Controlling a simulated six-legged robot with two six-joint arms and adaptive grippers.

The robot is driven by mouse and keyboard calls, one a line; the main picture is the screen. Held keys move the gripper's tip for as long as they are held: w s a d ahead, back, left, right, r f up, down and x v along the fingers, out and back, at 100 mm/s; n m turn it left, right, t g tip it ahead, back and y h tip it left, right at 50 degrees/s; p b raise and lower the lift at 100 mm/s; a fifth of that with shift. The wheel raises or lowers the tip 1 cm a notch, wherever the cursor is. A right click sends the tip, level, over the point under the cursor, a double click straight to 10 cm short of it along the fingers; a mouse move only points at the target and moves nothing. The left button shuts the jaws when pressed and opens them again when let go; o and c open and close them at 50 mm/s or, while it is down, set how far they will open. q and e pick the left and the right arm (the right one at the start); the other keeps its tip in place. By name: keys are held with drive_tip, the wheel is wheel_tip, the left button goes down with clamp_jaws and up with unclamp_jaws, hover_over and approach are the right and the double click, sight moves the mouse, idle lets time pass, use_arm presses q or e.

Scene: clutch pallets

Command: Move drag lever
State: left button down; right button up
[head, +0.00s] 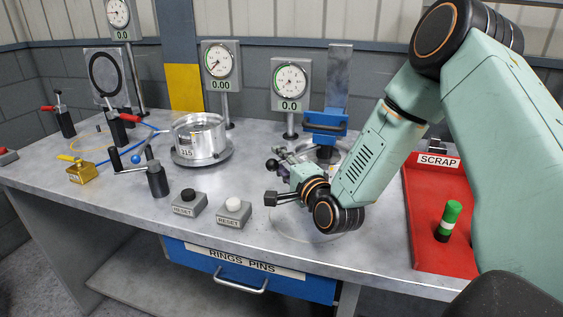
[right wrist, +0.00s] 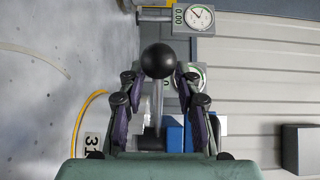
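The lever I take for the drag lever has a black ball knob (right wrist: 158,60) on a pale metal rod (right wrist: 158,100) in the right wrist view. In the head view a black ball (head: 272,164) shows beside my right gripper (head: 279,178), at the middle of the bench. In the right wrist view my right gripper (right wrist: 159,82) is open, with its two fingers on either side of the rod. Gaps show on both sides, and the ball appears just past the fingertips. The lever's base is hidden. My left gripper is not in view.
A metal drum marked 315 (head: 200,137) stands left of the gripper. Two RESET buttons (head: 188,203) (head: 233,211) sit at the front. Dial gauges (head: 222,62) line the back. A red SCRAP tray (head: 424,200) holds a green-topped cylinder (head: 447,220) at right.

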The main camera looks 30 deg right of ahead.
drive_tip(key=shift+w+d+f, duration=0.1)
drive_tip(key=shift+w+f, duration=0.2)
drive_tip(key=shift+w, duration=0.05)
drive_tip(key=shift+c, duration=0.7)
drive_tip(key=shift+s+a+r, duration=0.2)
drive_tip(key=shift+s+r, duration=0.05)
drive_tip(key=shift+s, duration=0.05)
drive_tip(key=c, duration=0.5)
drive_tip(key=shift+d+f, duration=0.1)
clamp_jaws()
